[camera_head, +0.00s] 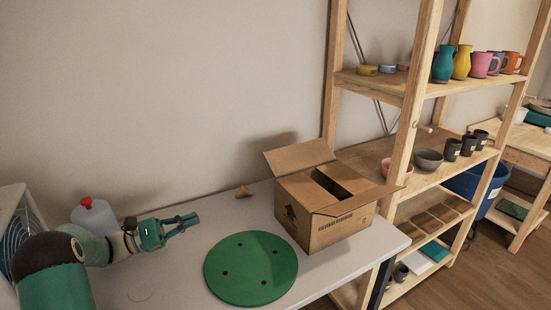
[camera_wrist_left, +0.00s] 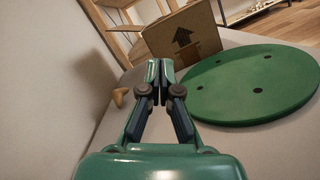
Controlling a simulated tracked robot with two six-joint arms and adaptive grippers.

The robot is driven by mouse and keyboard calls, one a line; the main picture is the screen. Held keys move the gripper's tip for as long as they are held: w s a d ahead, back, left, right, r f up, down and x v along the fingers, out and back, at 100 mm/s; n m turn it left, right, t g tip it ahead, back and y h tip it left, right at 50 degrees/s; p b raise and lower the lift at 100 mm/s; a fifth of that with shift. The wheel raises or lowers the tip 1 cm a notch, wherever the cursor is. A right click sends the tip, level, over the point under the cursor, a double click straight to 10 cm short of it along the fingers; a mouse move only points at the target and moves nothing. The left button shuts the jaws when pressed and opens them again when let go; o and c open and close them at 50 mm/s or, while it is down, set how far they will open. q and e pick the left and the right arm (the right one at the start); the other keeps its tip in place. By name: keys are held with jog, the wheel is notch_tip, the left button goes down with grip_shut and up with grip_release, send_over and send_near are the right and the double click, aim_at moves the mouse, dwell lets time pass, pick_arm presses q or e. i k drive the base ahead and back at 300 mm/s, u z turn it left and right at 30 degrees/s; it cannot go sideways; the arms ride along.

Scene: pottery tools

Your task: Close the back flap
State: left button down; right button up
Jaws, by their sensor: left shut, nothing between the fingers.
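A cardboard box (camera_head: 322,224) stands on the table. One flap (camera_head: 299,157) at its far, wall-side edge is open and slants up and outward. Another flap (camera_head: 362,200) sticks out along the near right edge. A dark gap shows in the top between the folded panels. My left gripper (camera_head: 188,222) is left of the box, apart from it, pointing toward it. Its fingers are together and empty. In the left wrist view, the box side with a black arrow (camera_wrist_left: 183,37) shows beyond the fingertips (camera_wrist_left: 160,72). My right gripper is not in view.
A round green board (camera_head: 250,268) lies on the table (camera_head: 172,275) in front of the box. A small tan object (camera_head: 243,192) lies near the wall. A white bottle with a red cap (camera_head: 94,216) stands at left. A wooden shelf (camera_head: 411,100) with pottery stands right behind the box.

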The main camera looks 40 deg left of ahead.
aim_at(290, 160)
jog(key=i, duration=1)
